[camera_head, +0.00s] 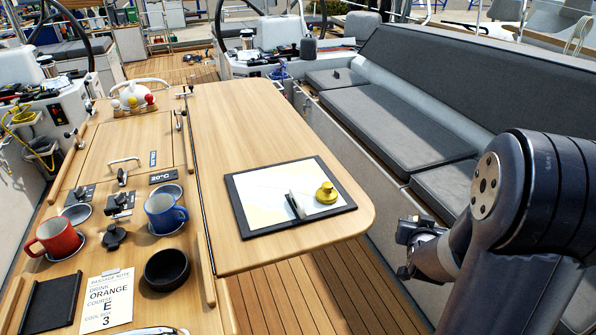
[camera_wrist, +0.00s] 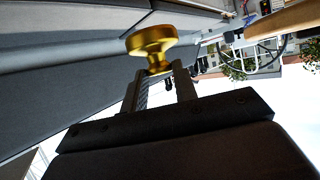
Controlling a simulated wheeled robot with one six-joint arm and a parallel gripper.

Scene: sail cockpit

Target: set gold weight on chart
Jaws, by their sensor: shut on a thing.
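In the wrist view my gripper (camera_wrist: 160,73) is shut on a gold weight (camera_wrist: 150,42), a round piece with a wide disc and a narrower neck. It is held clear of any surface, with grey cushions behind it. In the head view my arm is at the right, beside the table, and the held weight is hidden there. The chart (camera_head: 262,203) lies on a dark-edged board near the table's front right. Another gold knobbed weight (camera_head: 327,193) sits on the chart's right part. A slim dark and silver tool (camera_head: 295,205) is beside it.
The wooden table (camera_head: 225,115) is clear behind the chart. A red mug (camera_head: 54,238), a blue mug (camera_head: 164,213), a black bowl (camera_head: 167,269) and a note card (camera_head: 108,299) are at left. A grey bench seat (camera_head: 395,125) runs along the right.

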